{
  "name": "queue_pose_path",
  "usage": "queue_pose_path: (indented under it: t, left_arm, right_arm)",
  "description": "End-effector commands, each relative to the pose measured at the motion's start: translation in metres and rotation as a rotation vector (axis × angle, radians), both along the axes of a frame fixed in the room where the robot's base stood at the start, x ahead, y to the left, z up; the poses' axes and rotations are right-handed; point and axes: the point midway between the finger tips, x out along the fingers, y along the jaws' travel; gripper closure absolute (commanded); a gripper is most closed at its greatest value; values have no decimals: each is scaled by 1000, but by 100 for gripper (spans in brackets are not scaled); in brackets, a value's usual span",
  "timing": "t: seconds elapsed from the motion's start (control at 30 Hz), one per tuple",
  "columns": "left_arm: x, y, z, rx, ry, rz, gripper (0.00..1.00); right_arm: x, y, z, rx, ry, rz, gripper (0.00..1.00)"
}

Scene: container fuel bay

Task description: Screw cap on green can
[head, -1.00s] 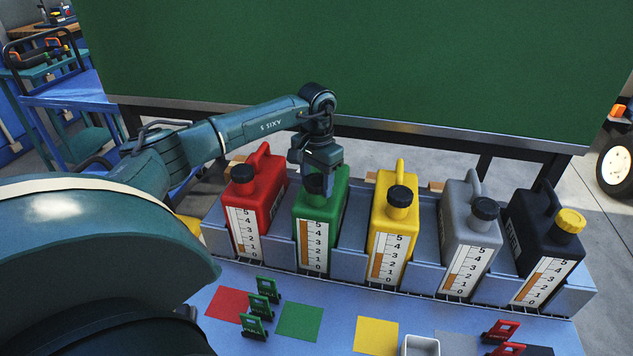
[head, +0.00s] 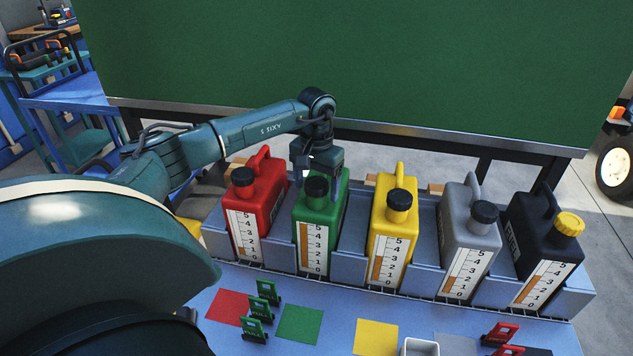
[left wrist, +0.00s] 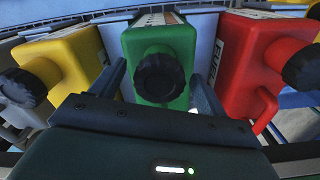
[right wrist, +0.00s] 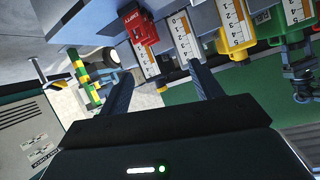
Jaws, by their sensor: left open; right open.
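The green can (head: 318,222) stands in the rack between the red and yellow cans; the left wrist view also shows it (left wrist: 165,38). A black cap (head: 317,188) sits on its neck, and it also shows in the left wrist view (left wrist: 160,77). My left gripper (head: 318,168) is open just above and behind the cap. In the left wrist view its fingers (left wrist: 160,88) are apart, one to each side of the cap, with gaps. Whether the cap is tight cannot be told. My right gripper (right wrist: 163,85) is open and empty, away from the green can.
Red (head: 256,205), yellow (head: 393,225), grey (head: 468,235) and black (head: 545,245) cans stand beside it, all capped. Small green signs (head: 257,310) and red signs (head: 500,333), coloured squares (head: 300,323) and a white tray (head: 420,346) are in front. A green board (head: 350,65) stands behind.

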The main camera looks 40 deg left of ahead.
Motion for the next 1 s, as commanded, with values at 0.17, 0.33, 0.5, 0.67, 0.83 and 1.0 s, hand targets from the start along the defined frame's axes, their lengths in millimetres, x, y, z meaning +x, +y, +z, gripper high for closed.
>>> queue_pose_path:
  t: [0.17,0.33,0.5,0.67,0.83,1.0]
  left_arm:
    - [0,0,2,0,3,283,25]
    - [0,0,2,0,1,555,25]
    - [0,0,2,1,2,826,25]
    - [0,-1,2,0,3,1083,25]
    - [0,-1,3,-1,3,1356,25]
    - [-1,0,3,0,3,1631,25]
  right_arm:
    - [3,3,4,0,19,6,35]
    - [3,2,9,-18,19,11,35]
    - [2,1,14,-37,19,16,35]
    - [2,0,19,-53,20,20,35]
    - [2,-1,24,-74,20,25,35]
    - [1,-2,30,-93,22,31,35]
